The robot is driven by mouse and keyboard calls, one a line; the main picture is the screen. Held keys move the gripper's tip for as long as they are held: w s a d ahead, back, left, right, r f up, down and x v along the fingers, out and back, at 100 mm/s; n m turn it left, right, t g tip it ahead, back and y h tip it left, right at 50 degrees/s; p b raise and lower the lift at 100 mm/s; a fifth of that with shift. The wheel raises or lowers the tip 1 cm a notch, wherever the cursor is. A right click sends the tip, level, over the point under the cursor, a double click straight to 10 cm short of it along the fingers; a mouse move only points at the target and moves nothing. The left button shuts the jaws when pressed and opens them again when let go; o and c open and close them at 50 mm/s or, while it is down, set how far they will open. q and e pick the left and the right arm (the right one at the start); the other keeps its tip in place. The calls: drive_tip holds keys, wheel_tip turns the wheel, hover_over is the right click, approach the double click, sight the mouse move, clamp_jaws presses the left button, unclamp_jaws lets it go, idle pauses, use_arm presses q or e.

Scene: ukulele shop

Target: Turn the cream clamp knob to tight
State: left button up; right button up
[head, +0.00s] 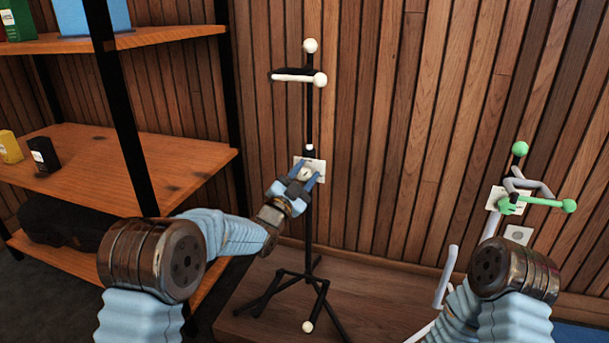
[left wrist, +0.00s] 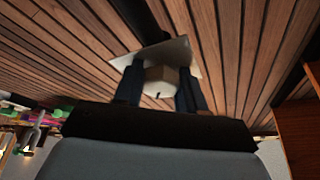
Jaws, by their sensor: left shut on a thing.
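The cream clamp knob (head: 305,173) sits on the black upright stand in front of the wood-slat wall. In the left wrist view the knob (left wrist: 160,82) shows between the two dark fingers, with a small dark mark on its face. A pale square plate (head: 319,165) lies behind it. My left gripper (head: 303,175) is shut on the knob, one finger on each side. The knob's turn position is hard to read. My right arm shows at the lower right, but its gripper is not in view.
The black stand (head: 308,225) has cream ball ends and splayed legs on a low wooden platform (head: 245,315). A wooden shelf unit (head: 130,160) stands close at left. A second stand with green ends (head: 568,206) is at right.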

use_arm(q)
drive_tip(key=o, duration=1)
drive_tip(key=shift+o, duration=0.2)
drive_tip(key=v, duration=1.4)
drive_tip(key=shift+c, duration=0.2)
